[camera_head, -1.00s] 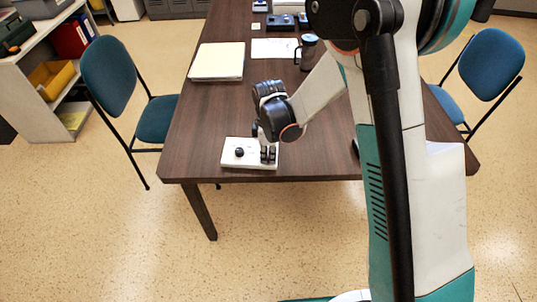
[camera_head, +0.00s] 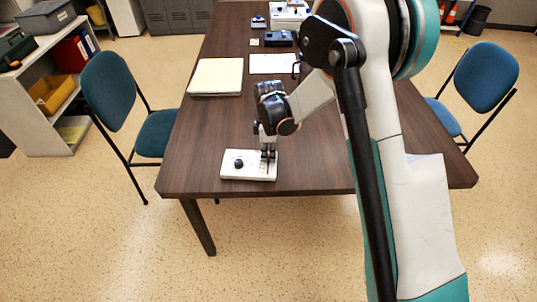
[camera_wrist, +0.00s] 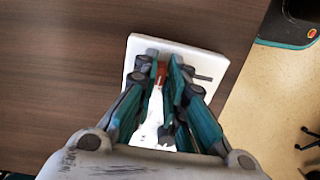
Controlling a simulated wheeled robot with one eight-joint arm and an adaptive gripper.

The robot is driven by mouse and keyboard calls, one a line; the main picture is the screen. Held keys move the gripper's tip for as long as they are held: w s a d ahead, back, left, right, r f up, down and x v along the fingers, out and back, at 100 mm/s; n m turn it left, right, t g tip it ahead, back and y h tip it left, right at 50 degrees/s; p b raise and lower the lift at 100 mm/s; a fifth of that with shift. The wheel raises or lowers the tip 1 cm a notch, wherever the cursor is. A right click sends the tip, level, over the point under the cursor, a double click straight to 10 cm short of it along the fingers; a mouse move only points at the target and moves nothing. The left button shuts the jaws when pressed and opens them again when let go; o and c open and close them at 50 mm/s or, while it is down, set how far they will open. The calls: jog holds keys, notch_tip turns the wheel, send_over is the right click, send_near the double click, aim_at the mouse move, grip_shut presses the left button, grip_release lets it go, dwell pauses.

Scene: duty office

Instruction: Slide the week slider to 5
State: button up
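A white panel (camera_head: 232,172) lies flat near the table's front edge. A round black knob (camera_head: 238,163) stands on its left half. My gripper (camera_head: 268,156) points down over the panel's right half, close to the far edge. A thin dark line, perhaps a slot, shows in front of the fingertips. In the wrist view, my gripper (camera_wrist: 164,66) has its fingers a small gap apart over the white panel (camera_wrist: 142,46). A small reddish piece (camera_wrist: 161,72) shows in that gap; I cannot tell whether the fingers touch it. The slider's scale is not readable.
The brown table (camera_head: 205,130) is clear around the panel. A stack of paper (camera_head: 216,76) and a white sheet (camera_head: 273,64) lie further back. Blue chairs stand left (camera_head: 110,95) and right (camera_head: 487,78) of the table.

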jog(key=shift+o, duration=1.1)
jog(key=shift+r, duration=0.1)
notch_tip(320, 180, up, 12)
